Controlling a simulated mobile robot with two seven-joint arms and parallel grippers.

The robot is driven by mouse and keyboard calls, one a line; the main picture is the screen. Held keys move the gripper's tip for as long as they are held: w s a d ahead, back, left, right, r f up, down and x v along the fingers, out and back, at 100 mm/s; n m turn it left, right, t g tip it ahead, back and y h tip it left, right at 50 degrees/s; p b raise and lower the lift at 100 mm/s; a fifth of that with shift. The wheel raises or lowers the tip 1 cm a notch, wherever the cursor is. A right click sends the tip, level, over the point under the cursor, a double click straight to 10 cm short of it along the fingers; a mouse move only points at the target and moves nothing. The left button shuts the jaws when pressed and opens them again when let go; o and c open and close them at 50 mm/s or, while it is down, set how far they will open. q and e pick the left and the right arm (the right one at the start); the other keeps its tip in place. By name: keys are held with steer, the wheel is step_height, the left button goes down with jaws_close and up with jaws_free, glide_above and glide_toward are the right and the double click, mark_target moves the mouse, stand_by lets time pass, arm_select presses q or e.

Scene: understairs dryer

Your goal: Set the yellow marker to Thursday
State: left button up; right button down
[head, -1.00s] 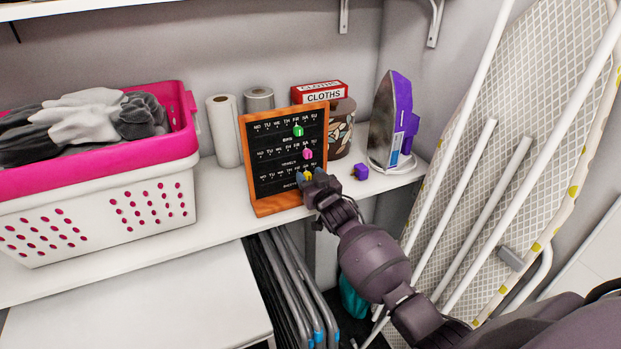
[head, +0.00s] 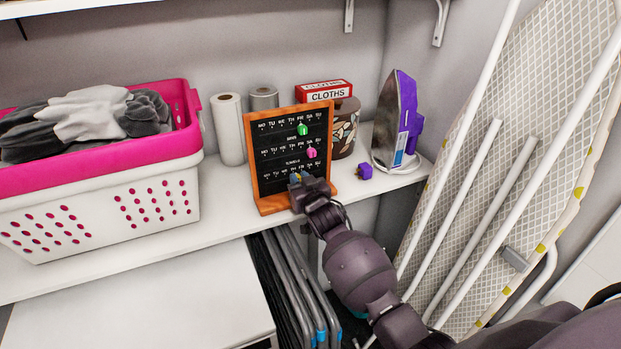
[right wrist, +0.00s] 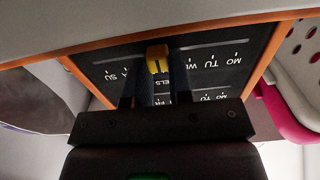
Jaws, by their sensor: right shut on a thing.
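The orange-framed weekday board (head: 261,190) stands on the white shelf, with three rows of day labels, each with a marker. The yellow marker (head: 297,178) is on the lowest row. My right gripper (head: 300,180) is shut on it; the fingers stand on either side of the marker (right wrist: 158,58) in the right wrist view. That view is upside down and shows the marker between the WE and SA labels; fingers and marker hide the labels between, so I cannot tell the exact day. The green marker (head: 303,130) and pink marker (head: 311,153) sit on the rows above.
A purple cube-like object (head: 365,171) and an iron (head: 397,120) are right of the board. A patterned pot (head: 345,130), a red CLOTHS box (head: 324,91) and paper rolls (head: 229,130) stand behind. A pink-white basket (head: 100,205) is left; an ironing board (head: 530,130) leans right.

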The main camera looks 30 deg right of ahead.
steer(key=shift+a, duration=0.3)
steer(key=c, duration=1)
jaws_free()
steer(key=shift+s, duration=0.1)
steer(key=s, duration=1)
steer(key=shift+s+a, duration=0.3)
steer(key=shift+a, duration=0.05)
